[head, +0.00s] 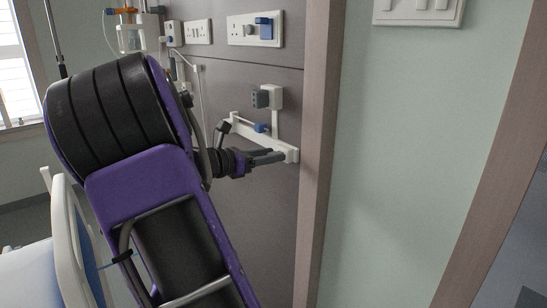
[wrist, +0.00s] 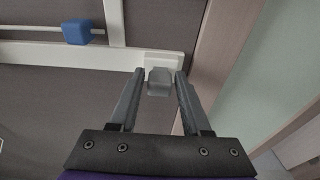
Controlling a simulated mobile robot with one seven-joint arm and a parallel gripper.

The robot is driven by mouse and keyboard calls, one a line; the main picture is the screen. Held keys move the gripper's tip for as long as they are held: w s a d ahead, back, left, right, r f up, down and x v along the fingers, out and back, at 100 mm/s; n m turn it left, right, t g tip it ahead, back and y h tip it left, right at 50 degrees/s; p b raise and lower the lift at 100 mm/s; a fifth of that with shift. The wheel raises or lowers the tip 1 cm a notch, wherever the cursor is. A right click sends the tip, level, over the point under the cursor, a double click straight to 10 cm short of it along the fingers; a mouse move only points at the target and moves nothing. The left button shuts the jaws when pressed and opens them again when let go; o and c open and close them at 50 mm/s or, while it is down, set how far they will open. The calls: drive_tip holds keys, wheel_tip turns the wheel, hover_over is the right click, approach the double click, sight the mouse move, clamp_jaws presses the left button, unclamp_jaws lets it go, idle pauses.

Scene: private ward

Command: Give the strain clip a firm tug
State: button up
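My gripper (wrist: 159,74) is open at the right end of a white wall rail (wrist: 95,53). A small grey block (wrist: 159,82), which looks like a clip, sits at the rail end between my fingertips, with a narrow gap showing on each side. In the head view my gripper (head: 284,156) reaches right to the rail end, and its fingers hide the block. A small blue piece (wrist: 76,31) sits on a thin white cord or rod to the left. No label shows which piece is the strain clip.
A white socket with a grey plug (head: 262,97) is on the wall above the rail. A wooden post (head: 325,120) stands close to the right of my gripper. A bed (head: 72,245) is at the lower left. Wall outlets (head: 254,29) are higher up.

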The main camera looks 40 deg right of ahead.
drive_tip(key=shift+o, duration=1.4)
drive_tip(key=w+a+r+p, duration=0.1)
drive_tip(key=a, duration=0.9)
drive_tip(key=w+a+r+p, duration=0.1)
drive_tip(key=a, duration=1)
drive_tip(key=shift+w+r, duration=0.2)
drive_tip(key=shift+r, duration=0.1)
